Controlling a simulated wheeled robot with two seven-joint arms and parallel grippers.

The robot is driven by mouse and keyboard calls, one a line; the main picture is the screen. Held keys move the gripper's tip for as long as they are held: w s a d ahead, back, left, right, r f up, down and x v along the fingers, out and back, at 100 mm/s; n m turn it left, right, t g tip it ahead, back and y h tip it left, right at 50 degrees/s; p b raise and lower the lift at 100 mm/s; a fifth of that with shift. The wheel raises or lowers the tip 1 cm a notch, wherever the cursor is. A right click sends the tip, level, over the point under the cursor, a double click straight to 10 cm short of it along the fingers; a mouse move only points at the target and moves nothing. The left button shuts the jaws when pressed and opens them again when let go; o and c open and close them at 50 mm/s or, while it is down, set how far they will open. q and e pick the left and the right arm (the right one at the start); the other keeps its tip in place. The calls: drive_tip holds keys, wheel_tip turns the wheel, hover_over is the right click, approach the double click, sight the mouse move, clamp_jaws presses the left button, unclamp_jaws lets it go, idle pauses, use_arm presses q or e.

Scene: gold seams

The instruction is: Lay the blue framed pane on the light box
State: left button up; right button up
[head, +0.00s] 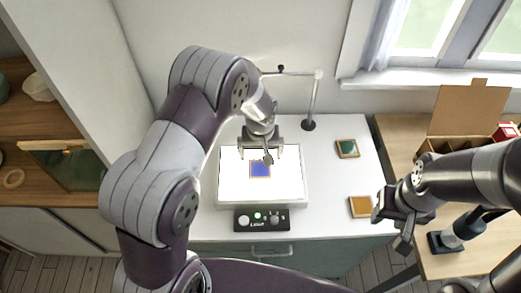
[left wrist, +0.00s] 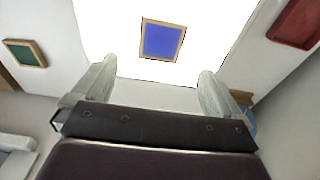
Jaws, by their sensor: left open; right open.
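The blue framed pane (head: 260,171) lies flat on the lit white top of the light box (head: 232,188), near its middle. It also shows in the left wrist view (left wrist: 162,40), with a thin wooden frame, beyond my fingertips. My left gripper (head: 262,152) is open and empty, above the light box by the pane's far edge. In the left wrist view its two fingers (left wrist: 157,82) are wide apart with nothing between them. My right gripper (head: 393,218) is open and empty at the counter's right edge, beside an amber framed pane (head: 360,206).
A green framed pane (head: 347,148) lies right of the light box. A button panel (head: 262,220) sits at its front. A thin metal stand (head: 313,100) rises behind it. On the right table are an open cardboard box (head: 468,112) and a dark blue tool (head: 455,236).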

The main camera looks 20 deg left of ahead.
use_arm(q)
drive_tip(key=s+a+r+m, duration=0.1)
drive_tip(key=s+a+r, duration=0.1)
drive_tip(key=s+r, duration=0.3)
drive_tip(key=s+a+r+m, duration=0.2)
drive_tip(key=s+r, duration=0.4)
drive_tip(key=s, duration=0.6)
drive_tip(key=shift+s+a+r, duration=0.2)
drive_tip(key=shift+s+r, duration=0.05)
drive_tip(key=shift+s, duration=0.15)
use_arm(e)
drive_tip(key=shift+w+f, duration=0.1)
drive_tip(key=shift+f, duration=0.2)
use_arm(q)
drive_tip(key=shift+s, duration=0.15)
